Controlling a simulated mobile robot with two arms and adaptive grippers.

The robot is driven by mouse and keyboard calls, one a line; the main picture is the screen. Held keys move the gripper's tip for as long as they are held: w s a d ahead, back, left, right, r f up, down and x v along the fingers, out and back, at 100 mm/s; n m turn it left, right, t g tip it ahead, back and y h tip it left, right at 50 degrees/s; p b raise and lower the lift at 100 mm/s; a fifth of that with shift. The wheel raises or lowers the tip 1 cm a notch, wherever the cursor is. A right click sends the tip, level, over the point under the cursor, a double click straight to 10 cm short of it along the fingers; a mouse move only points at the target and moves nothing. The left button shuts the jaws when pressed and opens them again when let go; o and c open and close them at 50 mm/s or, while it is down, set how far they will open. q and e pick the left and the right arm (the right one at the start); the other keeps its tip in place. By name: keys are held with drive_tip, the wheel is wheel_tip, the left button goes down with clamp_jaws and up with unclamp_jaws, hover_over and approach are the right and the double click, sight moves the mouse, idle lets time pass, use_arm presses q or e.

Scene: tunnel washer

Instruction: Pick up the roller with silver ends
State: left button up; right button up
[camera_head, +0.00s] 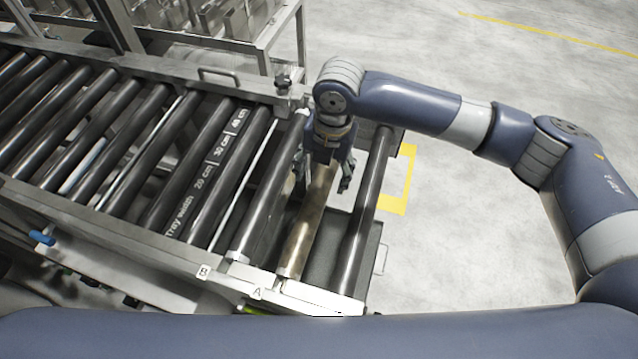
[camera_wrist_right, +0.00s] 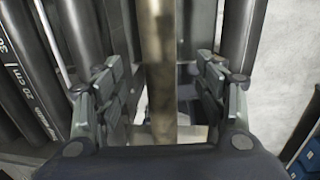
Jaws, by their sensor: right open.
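The roller with silver ends (camera_head: 304,234) is a brass-coloured bar lying in the conveyor near its right end, between dark rollers. Its upper part is hidden under my right gripper in the head view. My right gripper (camera_head: 325,180) points down over this roller and is open. In the right wrist view the roller (camera_wrist_right: 159,75) runs between the two open fingers (camera_wrist_right: 160,108), with a gap on each side. I cannot tell how far the fingertips are above it. My left gripper is not in view.
Dark rollers (camera_head: 262,195) fill the conveyor to the left, and one (camera_head: 366,205) lies to the right. The metal side rail (camera_head: 160,282) carries labels A and B. A metal frame (camera_head: 283,30) stands behind. The floor (camera_head: 480,250) to the right is clear.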

sight(320, 184)
drive_tip(key=shift+f, duration=0.75)
drive_tip(key=shift+w+a+f+p, duration=0.1)
drive_tip(key=shift+f+p, duration=0.25)
drive_tip(key=f, duration=0.1)
drive_tip(key=f+p, duration=0.1)
drive_tip(key=f, duration=0.2)
drive_tip(key=shift+w+a+f+p, duration=0.15)
drive_tip(key=shift+w+f+p, duration=0.15)
drive_tip(key=shift+p, duration=0.05)
drive_tip(key=c, duration=1.2)
clamp_jaws()
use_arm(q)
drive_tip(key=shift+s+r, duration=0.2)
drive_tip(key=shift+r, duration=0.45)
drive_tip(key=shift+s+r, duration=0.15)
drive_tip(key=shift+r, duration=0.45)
use_arm(e)
drive_tip(key=shift+w, duration=0.1)
